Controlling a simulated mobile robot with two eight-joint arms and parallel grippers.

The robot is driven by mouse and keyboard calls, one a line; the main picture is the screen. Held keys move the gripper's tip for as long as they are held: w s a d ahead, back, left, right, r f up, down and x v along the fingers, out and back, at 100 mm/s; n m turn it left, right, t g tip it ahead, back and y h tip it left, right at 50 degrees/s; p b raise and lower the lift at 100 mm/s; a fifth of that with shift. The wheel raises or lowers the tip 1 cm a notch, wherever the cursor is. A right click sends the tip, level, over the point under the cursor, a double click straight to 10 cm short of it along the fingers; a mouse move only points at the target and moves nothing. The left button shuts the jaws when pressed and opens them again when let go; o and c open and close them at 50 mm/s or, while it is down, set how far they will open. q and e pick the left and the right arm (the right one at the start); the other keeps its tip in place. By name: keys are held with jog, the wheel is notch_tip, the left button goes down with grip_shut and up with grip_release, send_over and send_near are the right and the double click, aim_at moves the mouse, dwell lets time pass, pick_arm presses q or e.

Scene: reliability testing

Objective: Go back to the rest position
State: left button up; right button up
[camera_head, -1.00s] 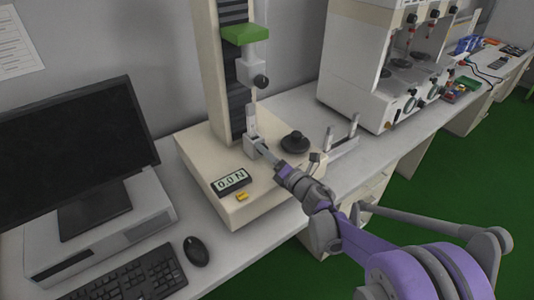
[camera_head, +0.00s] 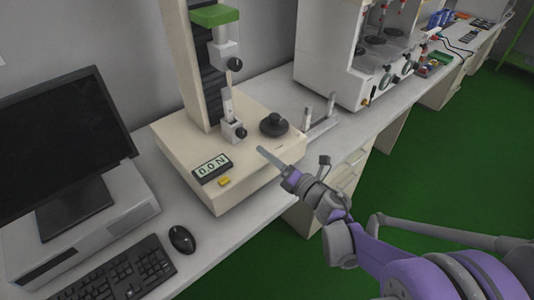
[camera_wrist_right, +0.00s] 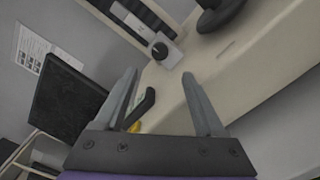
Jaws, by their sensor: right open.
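My right gripper (camera_head: 263,152) reaches in from the lower right, just in front of the testing machine's cream base (camera_head: 185,150). It is open. In the right wrist view its two fingers (camera_wrist_right: 160,76) stand apart with nothing held between them. It is apart from the machine's lower clamp (camera_head: 236,132), which has a dark knob. A pale upright piece (camera_head: 228,103) stands at that clamp, below the upper clamp (camera_head: 225,57). My left gripper is in neither view.
The display (camera_head: 212,166) reads 0.0 N. A black round part (camera_head: 273,124) stands on the base. A monitor (camera_head: 60,140), keyboard (camera_head: 118,278) and mouse (camera_head: 182,239) are at left. A white apparatus (camera_head: 330,55) stands behind. Green floor (camera_head: 450,150) is open at right.

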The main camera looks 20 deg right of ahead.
jog(key=shift+r, duration=0.1)
jog(key=s+d+r+m+g+h+p, duration=0.1)
jog(key=s+d+r+m+h+p, duration=0.3)
jog(key=m, duration=0.5)
jog(key=s+d+r+m+g+h+p, duration=0.1)
jog(key=s+r+m+h+p, duration=0.15)
jog(key=m+h, duration=0.45)
jog(key=s+a+f+m+g+y+p, duration=0.2)
jog(key=s+m, duration=0.4)
jog(key=s, duration=0.3)
jog(key=s+a+f+m+g+y+p, duration=0.2)
jog(key=s+a+m+g, duration=0.4)
jog(key=s, duration=0.3)
jog(key=shift+a+f+m+g+y+p, duration=0.4)
jog(key=shift+f+m+g+p, duration=0.1)
jog(key=shift+f+g, duration=0.4)
